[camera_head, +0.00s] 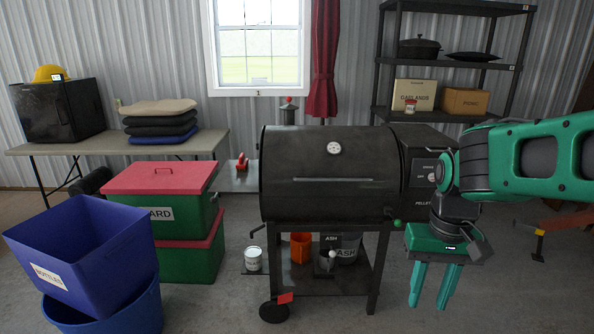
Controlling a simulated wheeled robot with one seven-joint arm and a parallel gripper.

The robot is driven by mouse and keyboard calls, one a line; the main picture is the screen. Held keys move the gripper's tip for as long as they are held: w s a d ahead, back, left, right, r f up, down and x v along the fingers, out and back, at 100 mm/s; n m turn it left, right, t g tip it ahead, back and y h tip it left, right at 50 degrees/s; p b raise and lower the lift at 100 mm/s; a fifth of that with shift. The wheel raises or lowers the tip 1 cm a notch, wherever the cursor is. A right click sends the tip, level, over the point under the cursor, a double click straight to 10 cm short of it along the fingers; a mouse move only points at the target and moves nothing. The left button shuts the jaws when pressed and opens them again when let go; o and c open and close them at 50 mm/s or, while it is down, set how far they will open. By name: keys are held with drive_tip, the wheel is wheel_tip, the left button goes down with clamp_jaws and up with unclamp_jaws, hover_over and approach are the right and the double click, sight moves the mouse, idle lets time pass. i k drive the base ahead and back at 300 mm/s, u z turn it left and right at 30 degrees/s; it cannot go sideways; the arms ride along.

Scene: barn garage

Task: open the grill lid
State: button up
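The black grill (300,205) stands in the middle of the view on a wheeled frame. Its lid (300,155) is down and has a round white gauge and a thin horizontal bar handle (333,180) across the front. A pellet hopper (425,165) with a small control panel is on the right end. My gripper (430,303) is green and hangs down to the right of the grill, in front of and below the hopper. Its two fingers are apart with nothing between them. It appears clear of the lid and handle.
Green boxes with a red lid (160,177) and a blue bin (80,250) crowd the left. A black shelf (455,66) stands behind the grill. Cans and an orange bucket (300,247) sit beneath it. Floor at the lower right looks clear.

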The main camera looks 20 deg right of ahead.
sight(298, 161)
drive_tip(key=z, duration=0.2)
drive_tip(key=i, duration=1.3)
drive_tip(key=z, duration=0.5)
